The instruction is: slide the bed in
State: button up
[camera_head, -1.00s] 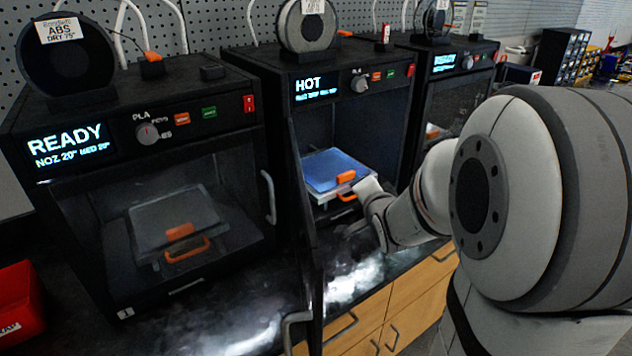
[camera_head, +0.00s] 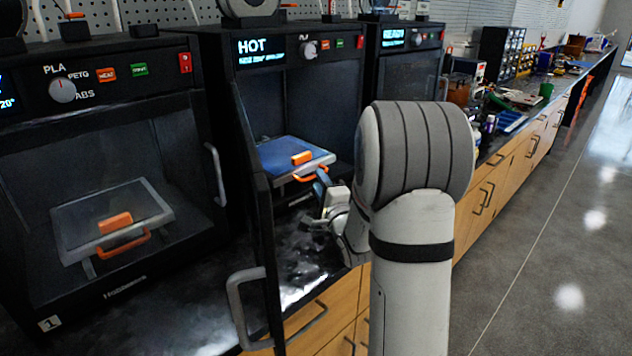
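The bed (camera_head: 287,152) is a blue plate on a light frame inside the middle printer (camera_head: 262,95), whose display reads HOT. It appears to stick out a little towards the open front. An orange clip (camera_head: 302,158) sits on its front edge, with an orange handle (camera_head: 313,175) below it. My gripper (camera_head: 322,203) is just in front of and below the handle, near the printer's mouth. Its fingers are small and partly hidden by my wrist, so I cannot tell whether they touch the handle or are open or shut.
The middle printer's dark door (camera_head: 252,215) stands open at the left of its opening, with a grey handle (camera_head: 240,305). The left printer (camera_head: 110,150) is closed with its own bed inside. Another printer (camera_head: 410,60) stands to the right. The floor (camera_head: 545,250) at right is clear.

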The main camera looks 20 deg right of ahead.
jog(key=shift+w+r, duration=0.15)
jog(key=shift+w, duration=0.9)
jog(key=shift+c, duration=0.2)
grip_shut()
jog(key=shift+w, duration=0.1)
